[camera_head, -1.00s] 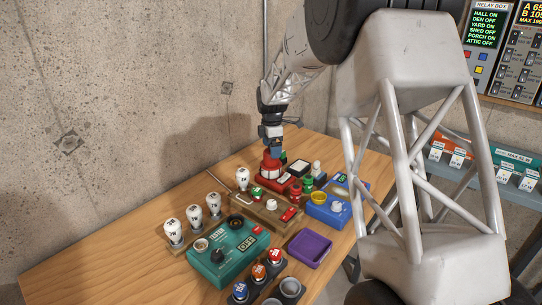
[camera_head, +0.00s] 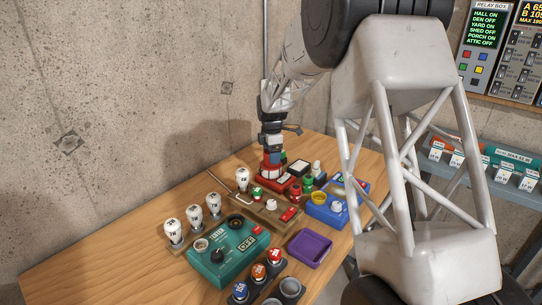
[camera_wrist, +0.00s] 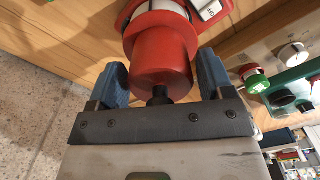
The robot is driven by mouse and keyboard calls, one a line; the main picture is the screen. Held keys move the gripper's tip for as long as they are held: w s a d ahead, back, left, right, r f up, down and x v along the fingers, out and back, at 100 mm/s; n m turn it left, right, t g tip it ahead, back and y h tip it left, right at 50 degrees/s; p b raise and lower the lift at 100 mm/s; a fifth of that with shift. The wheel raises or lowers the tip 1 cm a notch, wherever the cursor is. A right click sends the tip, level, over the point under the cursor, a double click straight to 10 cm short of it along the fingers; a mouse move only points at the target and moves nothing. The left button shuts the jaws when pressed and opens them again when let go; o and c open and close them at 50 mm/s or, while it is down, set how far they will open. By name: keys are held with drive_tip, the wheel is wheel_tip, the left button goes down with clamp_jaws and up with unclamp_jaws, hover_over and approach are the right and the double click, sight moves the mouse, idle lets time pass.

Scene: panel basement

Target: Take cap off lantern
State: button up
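The lantern (camera_head: 272,174) stands at the back of the table, in front of the concrete wall. It has a red body with a pale band, seen also in the wrist view, and a red cylindrical cap (camera_wrist: 162,67) with a dark knob. My gripper (camera_wrist: 160,75) is above the lantern, pointing down. Its blue-padded fingers stand on either side of the cap, with narrow gaps seeming to show, so it looks open around it. In the head view, my gripper (camera_head: 272,156) hides much of the lantern's top.
A wooden block with a bulb and switches (camera_head: 262,211) is just in front. A teal box (camera_head: 226,252), purple tray (camera_head: 311,248) and blue box (camera_head: 327,210) stand nearby. White bulbs (camera_head: 194,214) stand at left. The table's left front (camera_head: 100,270) is clear.

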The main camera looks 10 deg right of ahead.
drive_tip(key=c, duration=0.6)
drive_tip(key=shift+r, duration=0.1)
drive_tip(key=shift+r, duration=4.95)
